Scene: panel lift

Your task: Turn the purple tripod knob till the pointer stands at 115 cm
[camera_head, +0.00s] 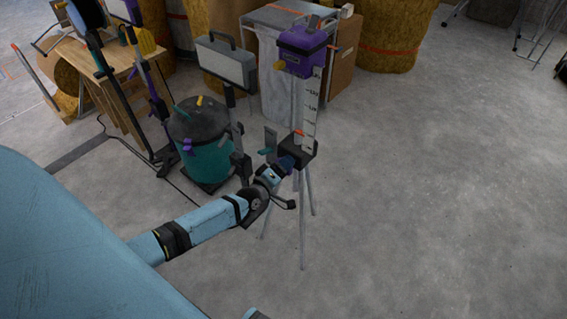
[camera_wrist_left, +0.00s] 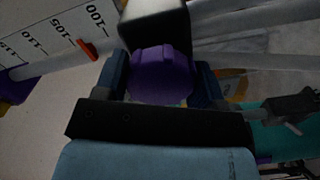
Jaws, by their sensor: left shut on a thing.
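The purple knob (camera_wrist_left: 160,75) sits between the two dark fingers of my left gripper (camera_wrist_left: 165,85), which is shut on it; the fingers touch its sides. In the head view my left gripper (camera_head: 283,166) reaches the tripod's dark lower block (camera_head: 297,151) from the left, and the knob is mostly hidden there. The white scale (camera_wrist_left: 50,35) reads 100, 105, 110 and on toward the purple head. The orange pointer (camera_wrist_left: 88,49) stands close to the 105 mark. The tripod (camera_head: 303,220) stands upright with a purple laser head (camera_head: 301,48) on top. My right gripper is not in view.
A teal drum (camera_head: 203,150) and a lamp on a stand (camera_head: 226,62) are left of the tripod. A wooden workbench (camera_head: 108,65) is farther left. A grey cabinet (camera_head: 275,85) and straw-coloured rolls (camera_head: 398,30) stand behind.

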